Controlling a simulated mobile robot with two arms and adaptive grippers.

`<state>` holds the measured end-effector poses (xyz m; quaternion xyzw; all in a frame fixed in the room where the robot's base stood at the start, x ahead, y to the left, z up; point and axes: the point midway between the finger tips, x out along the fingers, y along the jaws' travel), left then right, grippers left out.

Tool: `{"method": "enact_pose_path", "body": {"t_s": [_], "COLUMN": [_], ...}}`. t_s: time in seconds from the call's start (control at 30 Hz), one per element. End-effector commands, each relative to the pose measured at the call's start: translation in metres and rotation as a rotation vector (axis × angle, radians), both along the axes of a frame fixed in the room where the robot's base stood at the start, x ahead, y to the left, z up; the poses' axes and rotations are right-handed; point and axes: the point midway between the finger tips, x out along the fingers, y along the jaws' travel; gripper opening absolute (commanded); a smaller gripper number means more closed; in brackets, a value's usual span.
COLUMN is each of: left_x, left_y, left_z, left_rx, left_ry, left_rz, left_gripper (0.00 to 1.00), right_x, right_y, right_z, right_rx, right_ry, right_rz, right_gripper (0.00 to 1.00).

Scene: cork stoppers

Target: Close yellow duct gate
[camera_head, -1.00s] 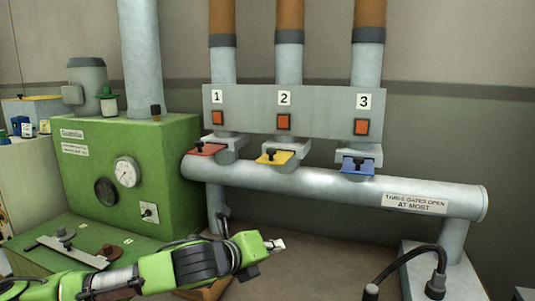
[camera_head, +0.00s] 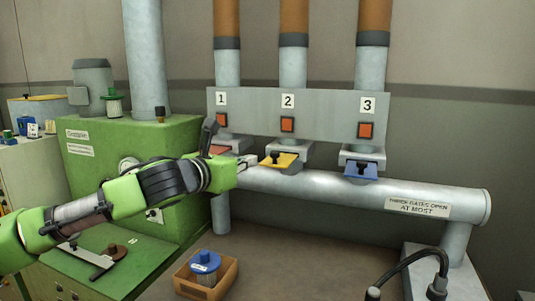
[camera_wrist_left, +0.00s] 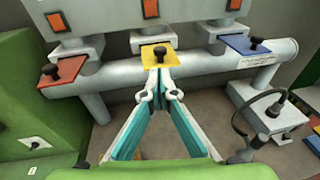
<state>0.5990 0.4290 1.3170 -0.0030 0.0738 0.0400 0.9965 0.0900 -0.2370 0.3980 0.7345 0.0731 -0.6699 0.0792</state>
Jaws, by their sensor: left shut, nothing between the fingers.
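The yellow gate (camera_head: 280,160) is a flat plate with a black knob, under the panel marked 2. It sticks out toward me from its grey housing above the horizontal pipe. In the left wrist view the yellow gate (camera_wrist_left: 160,56) lies straight ahead of the fingertips. My left gripper (camera_head: 249,161) is shut and empty, just left of the yellow plate in the head view. In the left wrist view the fingertips of the left gripper (camera_wrist_left: 158,91) meet just in front of the plate; I cannot tell if they touch it. My right gripper is not in view.
A red gate (camera_wrist_left: 62,72) is left of the yellow one, partly hidden by my arm in the head view. A blue gate (camera_head: 360,170) is to the right. A wooden box (camera_head: 222,280) with a blue-topped canister (camera_head: 205,262) stands below. The grey pipe (camera_head: 330,190) runs beneath the gates.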

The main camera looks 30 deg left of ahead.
Motion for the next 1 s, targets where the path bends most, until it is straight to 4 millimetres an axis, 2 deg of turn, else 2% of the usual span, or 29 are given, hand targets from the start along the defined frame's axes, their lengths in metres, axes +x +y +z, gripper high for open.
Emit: {"method": "enact_pose_path", "body": {"t_s": [0.4,0.53,0.73,1.0], "left_x": [0.065,0.081,0.094,0.096], "left_y": [0.004,0.005,0.007,0.007], "left_z": [-0.008,-0.011,-0.014,-0.015], "left_rx": [-0.005,-0.004,-0.001,0.0], "left_ry": [0.002,0.001,0.0,0.001], "left_rz": [-0.001,0.0,0.0,0.0], "left_gripper": [0.0,0.0,0.0,0.0], "right_x": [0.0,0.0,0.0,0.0], "right_y": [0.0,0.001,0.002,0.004], "right_z": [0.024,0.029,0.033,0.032], "right_rx": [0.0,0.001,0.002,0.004], "right_ry": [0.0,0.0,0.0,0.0], "right_rz": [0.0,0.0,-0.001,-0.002], "right_gripper": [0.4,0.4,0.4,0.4]}}
